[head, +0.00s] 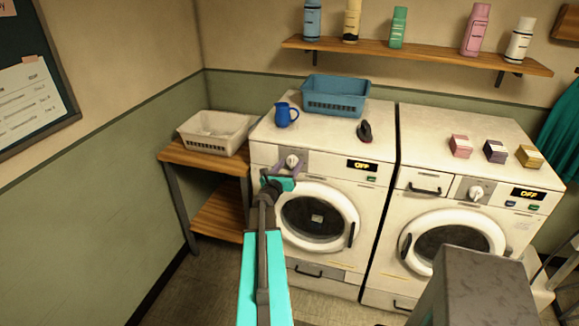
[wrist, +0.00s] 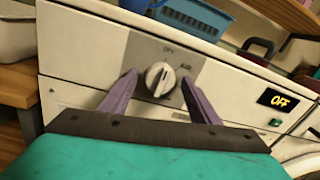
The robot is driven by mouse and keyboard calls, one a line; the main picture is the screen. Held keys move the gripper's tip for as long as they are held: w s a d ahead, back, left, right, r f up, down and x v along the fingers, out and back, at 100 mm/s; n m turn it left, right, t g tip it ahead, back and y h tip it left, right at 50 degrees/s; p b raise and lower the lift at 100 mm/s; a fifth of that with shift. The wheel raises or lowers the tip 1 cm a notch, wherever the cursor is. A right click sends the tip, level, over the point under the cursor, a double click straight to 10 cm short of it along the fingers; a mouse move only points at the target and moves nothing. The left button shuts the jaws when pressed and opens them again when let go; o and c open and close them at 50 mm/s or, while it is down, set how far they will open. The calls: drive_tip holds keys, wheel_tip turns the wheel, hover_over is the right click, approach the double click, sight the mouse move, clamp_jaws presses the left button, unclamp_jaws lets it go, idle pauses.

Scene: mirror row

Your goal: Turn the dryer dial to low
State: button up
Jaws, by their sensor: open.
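The left machine (head: 340,165) is white with a round door and a bottom panel, and I take it as the dryer. Its dial (wrist: 160,79) is a pale round knob on a grey plate with small labels I cannot read surely. The dial also shows in the head view (head: 292,161). The machine's display (wrist: 278,100) reads OFF. My gripper (wrist: 160,86) is open, with one purple finger on either side of the dial. I cannot tell whether the fingers touch it. In the head view my gripper (head: 284,174) is right at the dial and partly covers the plate.
The right machine (head: 465,190) has its own dial (head: 476,193), a drawer and an OFF display. On the left machine stand a blue jug (head: 286,115), a blue basket (head: 335,95) and a dark iron-like thing (head: 364,131). A pale basket (head: 214,133) sits on the wooden side table (head: 174,153).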

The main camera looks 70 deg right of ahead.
drive_tip(key=c, duration=1.1)
drive_tip(key=shift+o, duration=0.2)
drive_tip(key=shift+a+f, duration=0.1)
